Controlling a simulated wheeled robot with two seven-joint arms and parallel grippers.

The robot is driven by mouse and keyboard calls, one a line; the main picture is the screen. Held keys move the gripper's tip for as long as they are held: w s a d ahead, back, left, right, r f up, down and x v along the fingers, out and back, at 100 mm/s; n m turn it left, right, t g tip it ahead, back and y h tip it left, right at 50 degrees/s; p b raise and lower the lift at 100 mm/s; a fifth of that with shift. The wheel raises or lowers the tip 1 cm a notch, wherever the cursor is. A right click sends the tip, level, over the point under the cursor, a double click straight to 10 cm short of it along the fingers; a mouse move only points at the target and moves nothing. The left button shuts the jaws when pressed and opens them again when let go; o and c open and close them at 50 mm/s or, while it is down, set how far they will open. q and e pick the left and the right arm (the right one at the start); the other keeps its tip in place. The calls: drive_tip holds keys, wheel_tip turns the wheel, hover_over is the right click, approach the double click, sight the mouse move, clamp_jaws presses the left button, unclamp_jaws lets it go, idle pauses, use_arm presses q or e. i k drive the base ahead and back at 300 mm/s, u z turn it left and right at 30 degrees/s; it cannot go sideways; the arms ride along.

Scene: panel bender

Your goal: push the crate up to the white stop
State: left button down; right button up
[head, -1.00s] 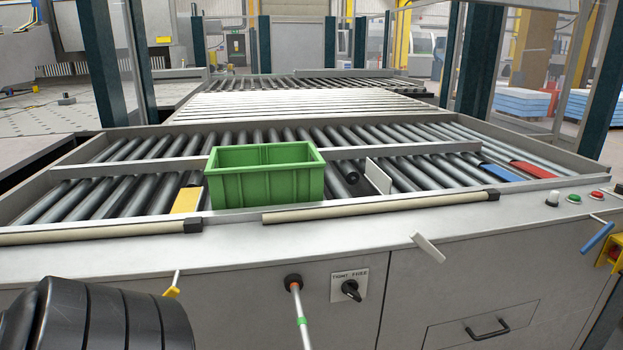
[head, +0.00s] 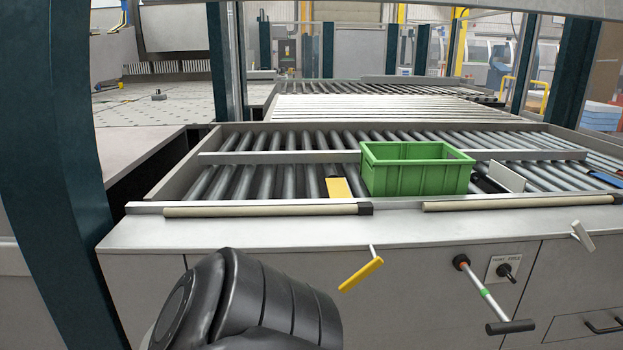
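The green crate (head: 416,180) stands upright and looks empty on the near lane of the roller conveyor, right of centre in the head view. The white stop (head: 505,177) is a tilted flat plate on the same lane, to the right of the crate. A small gap with dark rollers shows between them. A yellow plate (head: 339,188) lies on the rollers just left of the crate. Neither gripper is in view. A black rounded arm link of mine fills the bottom, left of centre.
A grey rail (head: 260,157) runs behind the crate's lane. Beige bars (head: 265,210) line the conveyor's front edge. A yellow-handled lever (head: 361,273), a white-handled lever (head: 583,237) and a black-handled rod (head: 487,295) stick out from the front. A dark post (head: 70,170) stands at left.

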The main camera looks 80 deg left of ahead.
sight(388, 169)
drive_tip(key=k, duration=0.35)
drive_tip(key=u, duration=1.2)
